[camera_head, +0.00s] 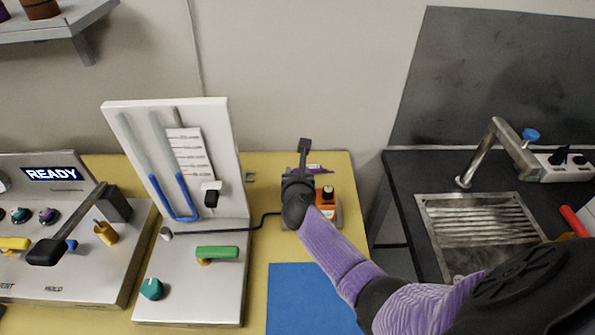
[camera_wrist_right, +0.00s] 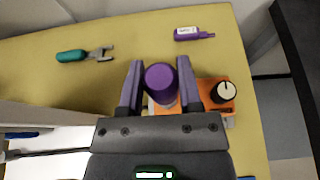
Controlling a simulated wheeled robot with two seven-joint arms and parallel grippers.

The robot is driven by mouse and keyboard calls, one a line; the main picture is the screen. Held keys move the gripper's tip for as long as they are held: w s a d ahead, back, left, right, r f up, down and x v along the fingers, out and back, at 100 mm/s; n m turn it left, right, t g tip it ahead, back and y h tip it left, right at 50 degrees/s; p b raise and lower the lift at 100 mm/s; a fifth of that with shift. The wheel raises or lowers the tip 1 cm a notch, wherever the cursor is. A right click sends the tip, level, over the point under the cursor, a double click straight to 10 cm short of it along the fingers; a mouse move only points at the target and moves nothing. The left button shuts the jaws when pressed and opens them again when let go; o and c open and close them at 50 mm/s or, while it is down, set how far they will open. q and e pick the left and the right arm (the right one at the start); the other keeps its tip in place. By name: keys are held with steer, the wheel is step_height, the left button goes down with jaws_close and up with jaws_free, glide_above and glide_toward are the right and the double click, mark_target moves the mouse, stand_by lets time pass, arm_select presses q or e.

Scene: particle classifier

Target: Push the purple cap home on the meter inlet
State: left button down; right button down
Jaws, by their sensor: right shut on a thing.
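The purple cap (camera_wrist_right: 161,84) shows round end up in the right wrist view, between the two fingers of my right gripper (camera_wrist_right: 159,72). The gripper is shut on it. The orange meter (camera_wrist_right: 214,107) lies beneath and to the right, with a cream-and-black knob; the cap overlaps its left part. The inlet is hidden, so I cannot tell how far the cap sits on it. In the head view my right gripper (camera_head: 298,185) hides the cap and covers the left side of the meter (camera_head: 329,208). My left gripper is not in view.
A purple labelled tube (camera_wrist_right: 190,34) and a green-handled tool (camera_wrist_right: 80,55) lie on the yellow table behind the meter. A white manometer stand (camera_head: 190,290) is to the left. A blue mat (camera_head: 300,300) lies in front; a black cable runs to the meter's area.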

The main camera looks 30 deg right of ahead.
steer(key=shift+f+b, duration=0.3)
steer(key=shift+f, duration=0.2)
steer(key=shift+f+b, duration=0.3)
steer(key=shift+b, duration=0.1)
steer(key=shift+f, duration=0.15)
steer(key=shift+f, duration=0.1)
steer(key=shift+f+b, duration=0.4)
steer(key=shift+b, duration=0.1)
steer(key=shift+f, duration=0.35)
